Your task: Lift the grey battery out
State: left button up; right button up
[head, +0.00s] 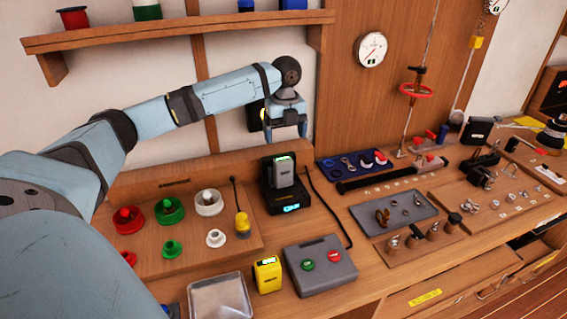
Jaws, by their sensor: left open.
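The grey battery (284,172) stands upright in a black charger (289,203) with a lit blue display, near the back of the wooden bench. A small green patch shows at the battery's top. My left gripper (286,134) is open and empty, pointing down above the battery and apart from it. Its arm reaches in from the left. My right gripper is out of view.
A grey box with a green and a red button (320,264) and a yellow device (267,274) stand in front of the charger. A board with coloured knobs (181,251) lies left. A grey tray (374,226) lies right. A shelf (180,32) runs above my arm.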

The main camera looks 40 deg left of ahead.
aim_at(285, 162)
pick_arm(q)
jog(key=shift+a, duration=0.3)
notch_tip(285, 162, down, 6)
jog(key=shift+f, duration=0.15)
jog(key=shift+d+f, duration=0.1)
jog(key=shift+f, duration=0.85)
jog(key=shift+d+f, duration=0.15)
jog(key=shift+f, duration=2.15)
jog(key=c, duration=1.2)
notch_tip(285, 162, up, 10)
jog(key=shift+r, duration=0.1)
jog(key=shift+r+p, duration=1)
jog(key=shift+p, duration=0.6)
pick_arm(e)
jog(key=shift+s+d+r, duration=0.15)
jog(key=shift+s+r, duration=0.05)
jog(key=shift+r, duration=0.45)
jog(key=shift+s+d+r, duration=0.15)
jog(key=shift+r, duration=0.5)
